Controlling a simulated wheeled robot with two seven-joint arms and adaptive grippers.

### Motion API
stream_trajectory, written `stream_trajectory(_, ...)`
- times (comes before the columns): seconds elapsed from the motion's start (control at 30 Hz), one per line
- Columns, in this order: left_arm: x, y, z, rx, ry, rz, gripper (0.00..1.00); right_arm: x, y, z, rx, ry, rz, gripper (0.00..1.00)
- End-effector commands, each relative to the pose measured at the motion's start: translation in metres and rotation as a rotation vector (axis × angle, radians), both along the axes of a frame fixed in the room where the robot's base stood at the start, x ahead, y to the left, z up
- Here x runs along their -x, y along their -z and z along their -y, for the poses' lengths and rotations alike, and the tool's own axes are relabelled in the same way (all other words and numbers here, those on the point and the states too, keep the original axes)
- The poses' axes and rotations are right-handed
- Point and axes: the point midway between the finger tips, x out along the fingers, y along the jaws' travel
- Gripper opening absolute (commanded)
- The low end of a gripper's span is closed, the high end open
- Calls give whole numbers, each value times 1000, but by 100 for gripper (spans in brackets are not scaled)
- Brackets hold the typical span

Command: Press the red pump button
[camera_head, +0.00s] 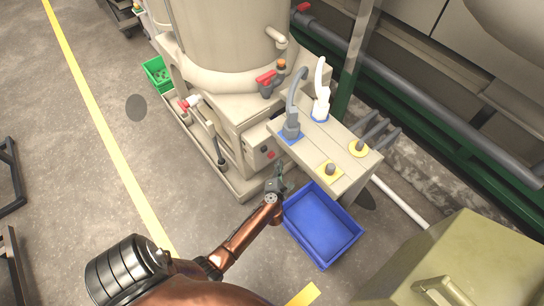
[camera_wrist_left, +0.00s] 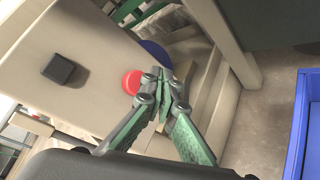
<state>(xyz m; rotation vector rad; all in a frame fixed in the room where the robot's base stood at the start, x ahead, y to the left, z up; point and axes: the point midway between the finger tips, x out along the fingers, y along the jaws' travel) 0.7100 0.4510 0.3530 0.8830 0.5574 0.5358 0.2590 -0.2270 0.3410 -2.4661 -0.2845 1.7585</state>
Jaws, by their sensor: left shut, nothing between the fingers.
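The red pump button (camera_wrist_left: 132,82) is a round red disc on the beige machine panel. It also shows small in the head view (camera_head: 271,155), on the panel face above my gripper. My left gripper (camera_wrist_left: 160,78) is shut and empty, its green-grey fingers pointing at the panel. Its tips lie just right of the button in the wrist view and overlap the button's right edge. I cannot tell whether they touch it. In the head view my left gripper (camera_head: 278,178) is just below the panel. My right gripper is not in view.
A black square knob (camera_wrist_left: 62,69) sits left of the button on the same panel. A blue bin (camera_head: 320,224) stands on the floor right of my gripper. A beige bench (camera_head: 345,160) with grey and white hoses is above it. Open floor lies left.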

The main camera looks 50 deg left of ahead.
Motion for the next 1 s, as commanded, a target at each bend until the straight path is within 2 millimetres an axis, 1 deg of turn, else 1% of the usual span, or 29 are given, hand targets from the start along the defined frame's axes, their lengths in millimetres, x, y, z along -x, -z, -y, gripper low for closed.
stream_trajectory(0.03, 0, 0, 6, 2, 0, 1, 0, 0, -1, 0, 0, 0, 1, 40)
stream_trajectory(0.2, 2, 0, 22, 3, -2, 0, 0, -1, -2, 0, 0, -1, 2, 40)
stream_trajectory(0.4, 3, 0, 34, 2, -1, 1, 0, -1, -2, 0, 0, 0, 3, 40)
stream_trajectory(1.0, 3, 0, 35, 0, -2, 1, 0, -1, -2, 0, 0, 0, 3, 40)
